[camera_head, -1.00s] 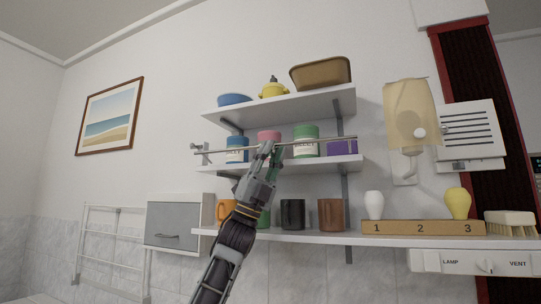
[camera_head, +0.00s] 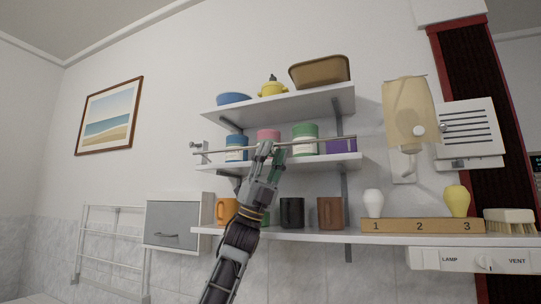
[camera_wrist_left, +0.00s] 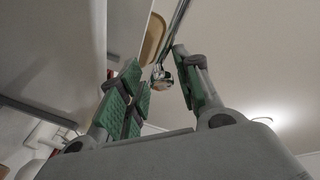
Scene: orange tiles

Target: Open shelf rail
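The shelf rail (camera_head: 215,151) is a thin metal bar along the front of the middle shelf (camera_head: 330,163), across the jars, with a bracket (camera_head: 200,151) at its left end. My left gripper (camera_head: 267,148) is at the rail, near its middle. In the left wrist view, its green-padded fingers (camera_wrist_left: 160,88) are apart. The shiny rail (camera_wrist_left: 178,28) and a round metal end piece (camera_wrist_left: 162,78) show in the gap between them; I cannot tell whether they touch. My right gripper is not in view.
Behind the rail stand a blue jar (camera_head: 236,143), a pink jar (camera_head: 268,134), a green jar (camera_head: 305,134) and a purple box (camera_head: 341,146). Mugs stand on the lower shelf (camera_head: 330,237).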

